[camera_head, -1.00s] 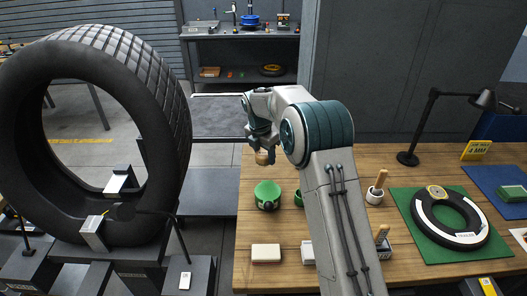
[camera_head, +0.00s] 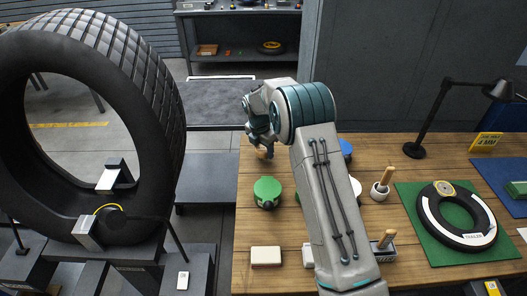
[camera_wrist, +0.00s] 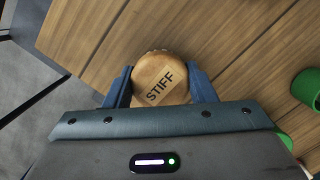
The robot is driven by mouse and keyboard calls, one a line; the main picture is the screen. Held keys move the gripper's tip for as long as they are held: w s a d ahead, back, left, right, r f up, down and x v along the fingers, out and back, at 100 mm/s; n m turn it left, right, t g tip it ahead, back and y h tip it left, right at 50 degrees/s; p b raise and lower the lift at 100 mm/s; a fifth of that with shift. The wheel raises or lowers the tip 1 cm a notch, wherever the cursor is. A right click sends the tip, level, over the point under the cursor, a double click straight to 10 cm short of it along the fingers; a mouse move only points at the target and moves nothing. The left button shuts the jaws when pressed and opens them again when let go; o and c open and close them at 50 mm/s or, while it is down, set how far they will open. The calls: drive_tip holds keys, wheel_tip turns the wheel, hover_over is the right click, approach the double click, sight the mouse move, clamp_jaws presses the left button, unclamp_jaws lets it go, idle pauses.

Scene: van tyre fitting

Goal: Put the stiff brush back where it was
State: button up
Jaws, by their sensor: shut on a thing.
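The stiff brush (camera_wrist: 160,75) shows in the wrist view as a round wooden top marked "STIFF". It is between the two blue fingers of my gripper (camera_wrist: 160,88), which is shut on it. In the head view, my gripper (camera_head: 264,150) is over the far left part of the wooden bench, with the brush's wooden end (camera_head: 263,153) just showing below it. The underside of the brush is hidden, and I cannot tell whether it touches the bench.
A green lidded pot (camera_head: 267,192) and a white block (camera_head: 265,256) stand on the bench's left side. Two wooden-handled tools in holders (camera_head: 380,191) (camera_head: 384,246) stand right of my arm. A small tyre (camera_head: 455,216) lies on a green mat. A big tyre (camera_head: 165,130) stands left.

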drive_tip(key=shift+f, duration=1)
drive_tip(key=shift+f, duration=0.1)
drive_tip(key=o, duration=0.9)
drive_tip(key=shift+o, duration=0.2)
